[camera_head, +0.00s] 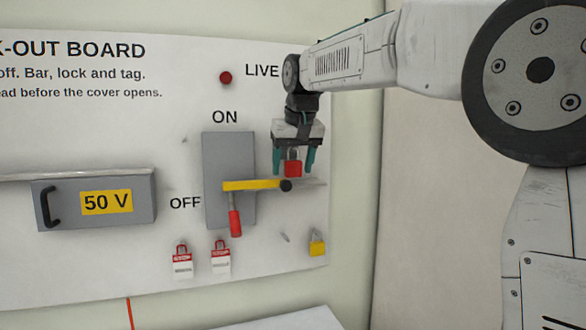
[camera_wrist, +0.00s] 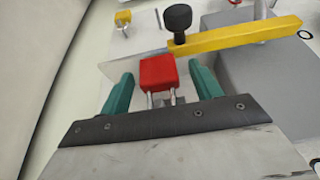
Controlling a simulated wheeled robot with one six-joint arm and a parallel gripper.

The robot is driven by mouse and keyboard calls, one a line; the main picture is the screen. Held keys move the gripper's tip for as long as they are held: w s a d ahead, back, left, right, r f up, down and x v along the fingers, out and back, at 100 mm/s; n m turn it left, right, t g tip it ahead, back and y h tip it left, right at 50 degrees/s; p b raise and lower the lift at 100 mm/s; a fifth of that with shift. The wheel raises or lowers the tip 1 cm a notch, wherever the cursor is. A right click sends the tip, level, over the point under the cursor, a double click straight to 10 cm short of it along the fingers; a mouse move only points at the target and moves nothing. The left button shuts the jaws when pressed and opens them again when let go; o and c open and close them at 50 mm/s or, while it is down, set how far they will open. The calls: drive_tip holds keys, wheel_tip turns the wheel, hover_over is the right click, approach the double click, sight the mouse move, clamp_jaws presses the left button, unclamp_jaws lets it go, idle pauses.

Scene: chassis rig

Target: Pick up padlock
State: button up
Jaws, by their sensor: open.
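A red padlock (camera_head: 293,168) with a metal shackle sits on a small shelf at the right of the board. In the wrist view the red padlock (camera_wrist: 158,73) lies between the two green fingers, with a visible gap on each side. My gripper (camera_head: 293,160) points down over it and is open, one finger on either side. The gripper (camera_wrist: 160,88) also shows in the wrist view. A yellow padlock (camera_head: 317,243) hangs lower right on the board, and it shows at the top left of the wrist view (camera_wrist: 123,18).
A yellow bar (camera_head: 252,185) with a black knob (camera_head: 286,186) crosses the grey switch box (camera_head: 220,150) close to the gripper. The red switch handle (camera_head: 235,222) points down. Two red-and-white tags (camera_head: 182,262) (camera_head: 220,258) hang below. A grey 50 V cover (camera_head: 140,205) is at left.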

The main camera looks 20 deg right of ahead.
drive_tip(key=c, duration=1.1)
